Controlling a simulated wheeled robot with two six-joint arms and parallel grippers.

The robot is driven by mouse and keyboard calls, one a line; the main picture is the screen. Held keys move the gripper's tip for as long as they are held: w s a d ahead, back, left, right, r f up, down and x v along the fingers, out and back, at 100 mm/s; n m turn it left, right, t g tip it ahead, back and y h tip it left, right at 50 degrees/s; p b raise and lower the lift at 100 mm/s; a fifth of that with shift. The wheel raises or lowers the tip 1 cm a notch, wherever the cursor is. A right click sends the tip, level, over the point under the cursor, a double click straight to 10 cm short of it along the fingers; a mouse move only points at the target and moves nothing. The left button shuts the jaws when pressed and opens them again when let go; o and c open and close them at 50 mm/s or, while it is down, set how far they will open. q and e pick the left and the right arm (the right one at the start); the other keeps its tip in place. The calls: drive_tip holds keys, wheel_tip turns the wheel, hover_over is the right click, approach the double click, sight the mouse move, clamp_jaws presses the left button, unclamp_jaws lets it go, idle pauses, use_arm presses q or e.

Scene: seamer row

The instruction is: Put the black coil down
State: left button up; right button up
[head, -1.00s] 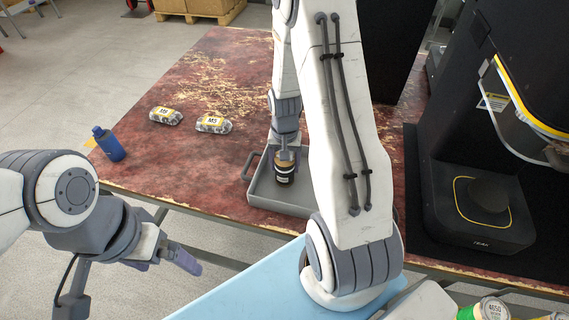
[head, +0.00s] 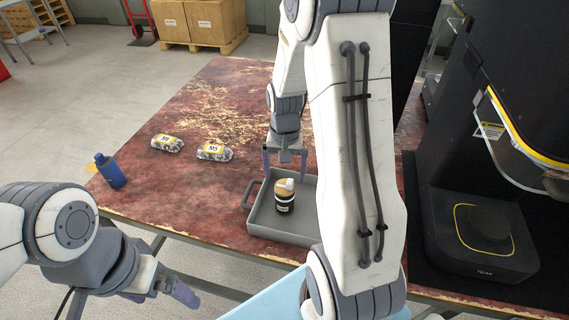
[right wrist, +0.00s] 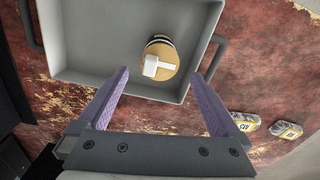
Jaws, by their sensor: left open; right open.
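The black coil (head: 284,201) stands upright in the grey tray (head: 262,224), with a tan top and a pale label piece on it. In the right wrist view the coil (right wrist: 160,58) sits inside the tray (right wrist: 95,50), near one wall. My right gripper (head: 285,174) is open and empty, behind and above the coil and apart from it. Its two purple fingers (right wrist: 165,95) show spread in the right wrist view. My left gripper (head: 163,291) is open and empty, off the table's front left edge.
Two clear packs, one marked M5 (head: 214,152) and one beside it (head: 167,143), lie on the worn red table (head: 225,100). A blue bottle (head: 110,171) stands at the left edge. A black machine (head: 480,220) stands at right.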

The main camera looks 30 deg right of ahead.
sight(285, 186)
drive_tip(key=shift+r, duration=1.6)
drive_tip(key=shift+f, duration=0.15)
wheel_tip(285, 186, down, 13)
drive_tip(key=shift+r+b, duration=0.1)
drive_tip(key=shift+b, duration=0.45)
wheel_tip(285, 186, up, 3)
drive_tip(key=shift+r+p, duration=0.1)
drive_tip(key=shift+p, duration=0.2)
drive_tip(key=shift+r, duration=0.35)
